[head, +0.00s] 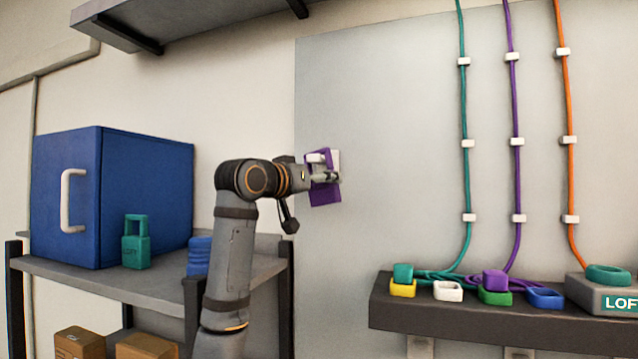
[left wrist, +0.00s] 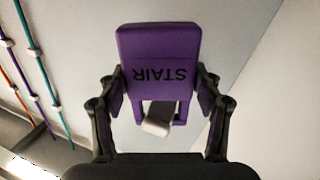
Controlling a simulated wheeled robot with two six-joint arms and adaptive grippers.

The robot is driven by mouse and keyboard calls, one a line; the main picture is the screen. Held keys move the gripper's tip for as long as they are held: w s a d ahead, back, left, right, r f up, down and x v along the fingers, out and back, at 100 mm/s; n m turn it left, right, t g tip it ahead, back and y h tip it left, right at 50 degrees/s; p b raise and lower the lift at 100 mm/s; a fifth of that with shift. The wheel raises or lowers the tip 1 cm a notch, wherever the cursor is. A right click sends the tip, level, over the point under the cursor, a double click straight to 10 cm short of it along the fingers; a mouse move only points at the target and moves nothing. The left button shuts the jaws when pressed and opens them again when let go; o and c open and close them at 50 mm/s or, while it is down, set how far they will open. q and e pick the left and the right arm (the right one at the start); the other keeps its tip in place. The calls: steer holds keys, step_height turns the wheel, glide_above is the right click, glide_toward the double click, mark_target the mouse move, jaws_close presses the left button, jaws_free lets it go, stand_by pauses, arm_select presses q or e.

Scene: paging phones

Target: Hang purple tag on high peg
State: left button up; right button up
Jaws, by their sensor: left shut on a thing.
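The purple tag (head: 325,194) is held up against the grey wall panel by my left gripper (head: 322,177). In the left wrist view, the tag (left wrist: 157,45) reads STAIR, upside down in the picture, and the gripper's fingers (left wrist: 163,98) close on its two sides. A white peg (head: 317,157) on a small wall plate (head: 336,160) sits at the tag's upper part. In the left wrist view, the peg's end (left wrist: 158,122) shows in the opening of the tag's loop and seems to pass through it. My right gripper is not in view.
A blue cabinet (head: 120,195) and a teal LOFT tag (head: 136,245) stand on the left shelf (head: 160,290). A dark ledge (head: 450,316) at right holds coloured blocks below teal, purple and orange cables. An overhead shelf (head: 170,18) juts out at upper left.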

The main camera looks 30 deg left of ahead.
arm_select(q)
steer(key=o, duration=1.5)
steer(key=shift+f, duration=0.1)
steer(key=shift+w, duration=0.1)
step_height(320, 180, up, 10)
steer(key=shift+r, duration=0.1)
